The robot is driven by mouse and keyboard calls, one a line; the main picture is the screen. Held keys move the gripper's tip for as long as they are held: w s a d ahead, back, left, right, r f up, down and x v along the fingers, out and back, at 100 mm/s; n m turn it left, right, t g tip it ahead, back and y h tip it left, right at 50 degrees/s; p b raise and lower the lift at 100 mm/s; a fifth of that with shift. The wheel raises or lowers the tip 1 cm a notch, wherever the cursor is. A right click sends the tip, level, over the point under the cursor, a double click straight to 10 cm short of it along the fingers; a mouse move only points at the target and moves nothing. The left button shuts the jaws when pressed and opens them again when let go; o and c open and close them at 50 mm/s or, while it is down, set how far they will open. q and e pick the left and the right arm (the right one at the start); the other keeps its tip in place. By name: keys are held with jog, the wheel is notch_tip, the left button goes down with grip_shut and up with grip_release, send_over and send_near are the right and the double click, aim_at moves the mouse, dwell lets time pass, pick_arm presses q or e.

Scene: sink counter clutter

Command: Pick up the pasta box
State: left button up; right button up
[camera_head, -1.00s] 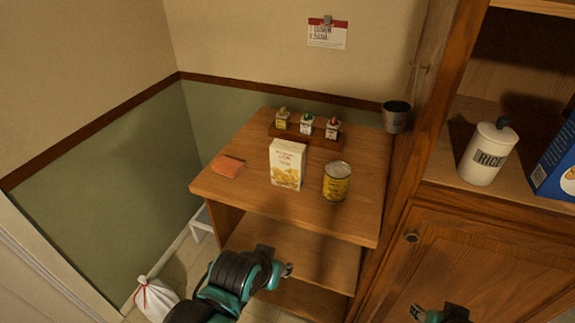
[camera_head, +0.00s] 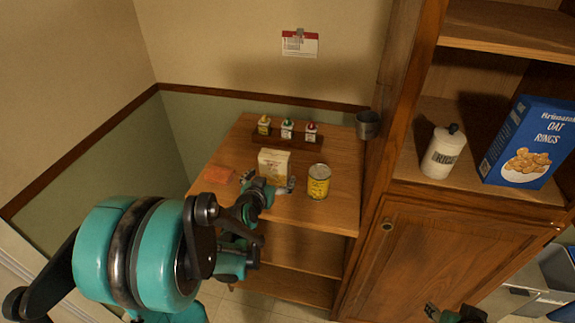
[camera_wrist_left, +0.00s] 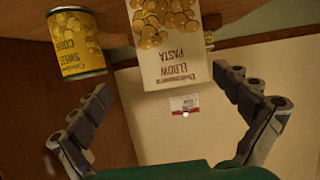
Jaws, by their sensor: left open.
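The pasta box (camera_head: 274,163) is a cream carton standing upright on the wooden shelf unit. In the left wrist view the pasta box (camera_wrist_left: 170,62) shows upside down, reading "Elbow Pasta", between and beyond the fingers. My left gripper (camera_head: 272,187) is in front of the box and hides its lower part. In the left wrist view my left gripper (camera_wrist_left: 167,115) is open, its fingers spread to either side with nothing between the tips. My right gripper (camera_head: 455,314) shows only partly at the bottom edge; its fingers are unclear.
A yellow corn can (camera_head: 319,182) stands close to the right of the box. A rack with several small bottles (camera_head: 287,139) stands behind. The tall cabinet (camera_head: 375,190) bounds the right side.

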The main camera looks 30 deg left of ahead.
aim_at(273, 166)
pick_arm(q)
jog(key=shift+w+a+r+y, duration=0.1)
jog(key=shift+w+a+y, duration=0.25)
jog(key=shift+a, duration=0.4)
jog(key=x, duration=0.2)
jog(key=shift+w, duration=0.35)
jog(key=b+x, duration=0.1)
jog(key=x, duration=0.3)
jog(key=shift+w+a+b, duration=0.15)
jog(key=shift+a+b, duration=0.05)
jog(key=shift+b, duration=0.1)
jog(key=shift+w+a+f, duration=0.15)
jog(key=shift+w+f, duration=0.05)
jog(key=shift+w, duration=0.2)
pick_arm(e)
jog(key=shift+s+d+f, duration=0.3)
jog(key=shift+s+f, duration=0.05)
jog(key=shift+f, duration=0.25)
